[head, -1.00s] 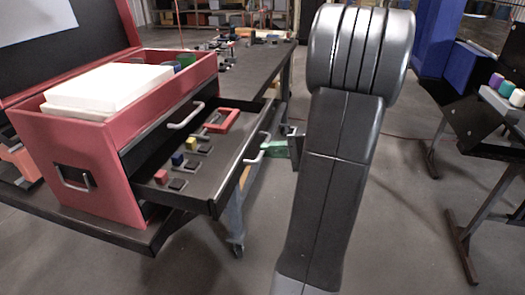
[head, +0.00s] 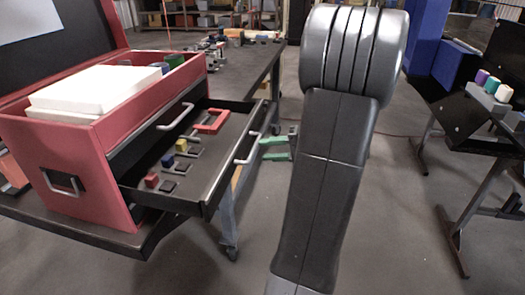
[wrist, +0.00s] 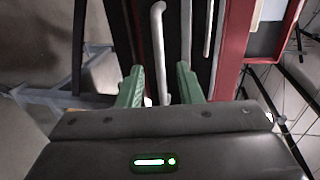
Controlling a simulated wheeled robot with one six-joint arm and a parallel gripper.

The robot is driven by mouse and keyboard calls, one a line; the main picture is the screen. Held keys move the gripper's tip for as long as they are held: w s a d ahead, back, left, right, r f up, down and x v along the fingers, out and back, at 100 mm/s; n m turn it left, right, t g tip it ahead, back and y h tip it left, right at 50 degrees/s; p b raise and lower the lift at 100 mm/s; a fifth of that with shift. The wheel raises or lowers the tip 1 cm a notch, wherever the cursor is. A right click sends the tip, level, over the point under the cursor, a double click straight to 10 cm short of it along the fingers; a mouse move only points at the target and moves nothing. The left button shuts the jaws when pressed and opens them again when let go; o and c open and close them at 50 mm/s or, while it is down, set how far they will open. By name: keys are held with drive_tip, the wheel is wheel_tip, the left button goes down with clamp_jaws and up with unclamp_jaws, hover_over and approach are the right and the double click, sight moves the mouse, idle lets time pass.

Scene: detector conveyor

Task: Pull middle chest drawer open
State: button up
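The red chest (head: 75,165) stands on a dark bench at the left of the head view. One of its drawers (head: 190,165) stands pulled well out, below a shut drawer with its own silver handle (head: 175,116). The open drawer's silver bar handle (head: 247,148) also shows in the wrist view (wrist: 159,45). My gripper (head: 267,149) is just right of that handle, apart from it, with green fingers spread and nothing between the tips in the head view. In the wrist view, my fingers (wrist: 161,82) lie to either side of the handle's line. Any drawer below is hidden.
The open drawer holds small coloured blocks and a red frame (head: 212,121). White boxes (head: 95,92) lie in the chest's top. A black stand with coloured cylinders (head: 492,85) is at right.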

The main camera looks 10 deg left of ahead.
drive_tip(key=v, duration=1.1)
drive_tip(key=shift+b, duration=0.4)
drive_tip(key=shift+d, duration=0.1)
drive_tip(key=p+x, duration=0.1)
drive_tip(key=x, duration=1.3)
drive_tip(key=shift+s, duration=0.1)
